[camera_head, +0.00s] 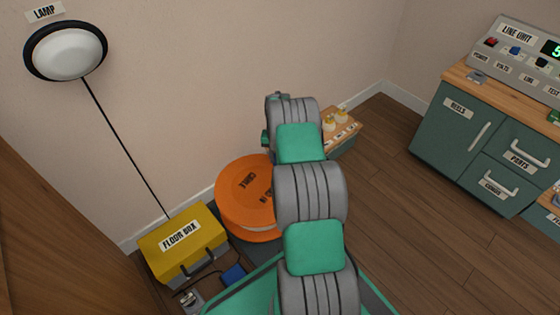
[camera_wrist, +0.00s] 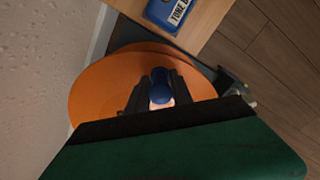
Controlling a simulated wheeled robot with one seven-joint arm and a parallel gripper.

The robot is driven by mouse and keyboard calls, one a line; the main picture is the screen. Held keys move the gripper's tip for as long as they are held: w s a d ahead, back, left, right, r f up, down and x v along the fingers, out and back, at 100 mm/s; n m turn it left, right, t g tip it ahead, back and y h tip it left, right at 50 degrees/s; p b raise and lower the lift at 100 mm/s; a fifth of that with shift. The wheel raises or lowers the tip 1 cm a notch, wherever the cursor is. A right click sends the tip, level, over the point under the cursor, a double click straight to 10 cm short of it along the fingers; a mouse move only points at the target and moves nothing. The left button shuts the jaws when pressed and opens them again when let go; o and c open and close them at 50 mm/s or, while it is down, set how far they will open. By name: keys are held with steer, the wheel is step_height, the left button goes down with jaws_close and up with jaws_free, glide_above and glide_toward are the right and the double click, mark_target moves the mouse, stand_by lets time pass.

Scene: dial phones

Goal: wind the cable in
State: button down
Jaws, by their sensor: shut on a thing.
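An orange cable reel (camera_head: 240,195) with dark lettering on its face stands on the floor by the wall, partly hidden behind my arm in the head view. The same reel fills the middle of the wrist view (camera_wrist: 95,95). My gripper (camera_wrist: 160,100) is over the reel's face, its two dark fingers shut on a blue knob (camera_wrist: 159,76). The gripper is hidden behind my arm in the head view. A pale strip of cable or drum shows below the reel's orange face in the head view.
A yellow floor box (camera_head: 205,250) stands left of the reel, with a black cord rising to a wall lamp (camera_head: 66,52). A small wooden-topped stand (camera_head: 345,125) is right of the reel. Green cabinets (camera_head: 450,135) carry the line unit (camera_head: 515,45). Wooden floor lies open between.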

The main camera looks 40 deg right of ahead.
steer(key=shift+s+a+f, duration=0.15)
steer(key=shift+a+f, duration=0.1)
steer(key=shift+a, duration=0.15)
steer(key=c, duration=1.4)
jaws_free()
steer(key=shift+r, duration=0.1)
steer(key=shift+o, duration=0.6)
steer(key=shift+d, duration=0.25)
step_height(320, 180, up, 8)
steer(key=p, duration=0.3)
